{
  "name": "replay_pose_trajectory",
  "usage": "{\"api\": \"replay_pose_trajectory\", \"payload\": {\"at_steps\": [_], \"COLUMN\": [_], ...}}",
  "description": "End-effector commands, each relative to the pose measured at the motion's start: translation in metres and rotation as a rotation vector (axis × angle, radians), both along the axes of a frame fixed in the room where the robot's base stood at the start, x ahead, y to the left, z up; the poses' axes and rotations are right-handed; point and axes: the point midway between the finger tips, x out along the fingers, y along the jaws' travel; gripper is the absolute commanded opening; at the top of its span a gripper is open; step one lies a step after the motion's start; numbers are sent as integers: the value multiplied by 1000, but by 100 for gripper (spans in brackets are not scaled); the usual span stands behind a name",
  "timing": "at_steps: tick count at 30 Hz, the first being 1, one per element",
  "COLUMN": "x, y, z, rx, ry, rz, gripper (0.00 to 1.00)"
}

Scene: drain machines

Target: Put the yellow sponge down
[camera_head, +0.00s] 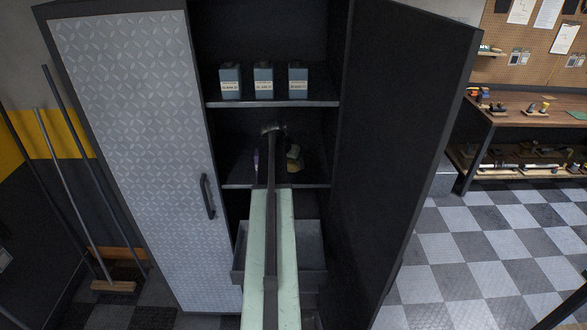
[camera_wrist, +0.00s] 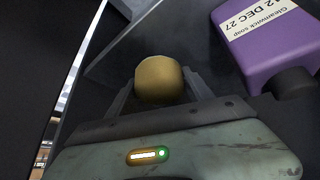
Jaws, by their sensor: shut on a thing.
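The yellow sponge (camera_wrist: 160,80) is a rounded dull-yellow block in the wrist view. My gripper (camera_wrist: 160,92) is shut on it, with one finger on each side. What lies under the sponge is hard to make out, so I cannot tell whether it touches a surface. In the head view my arm reaches into the dark open cabinet, at its middle shelf (camera_head: 235,186). My fingertips are not clear there. A small yellowish thing (camera_head: 294,163) shows just right of my arm, and I cannot tell whether it is the sponge.
A purple soap bottle (camera_wrist: 262,38) is close to the right of my gripper in the wrist view. Several blue-grey boxes (camera_head: 263,82) stand on the shelf above. The cabinet's open right door (camera_head: 400,140) and patterned left door (camera_head: 130,130) flank my arm. An open drawer (camera_head: 312,262) is below.

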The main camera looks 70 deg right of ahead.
Motion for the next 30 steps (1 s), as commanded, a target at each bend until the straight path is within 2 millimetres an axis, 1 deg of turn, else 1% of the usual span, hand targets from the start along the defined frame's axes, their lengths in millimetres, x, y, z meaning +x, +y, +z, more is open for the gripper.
{"api": "replay_pose_trajectory", "payload": {"at_steps": [2, 3, 6, 7, 9, 15, 23, 24, 26, 27, 30], "x": [-1, -1, -1, -1, -1, -1, -1, -1, -1, 0, 1], "y": [-13, -11, -9, -9, -9, -9, -8, -8, -8, -7, -7], "z": [-2, -15, -36, -39, -41, -36, -45, -45, -45, -45, -45], "rx": [0, 0, 0, 0, 0, 0, 1, 2, 4, 6, 7], "ry": [0, 0, 0, 0, 0, 0, 0, 1, 1, 0, 0], "rz": [-1, 1, 1, 1, 1, 1, 1, 2, 1, 1, 3], "gripper": [27, 27, 27, 27, 27, 27, 27, 62, 79, 82, 82]}}
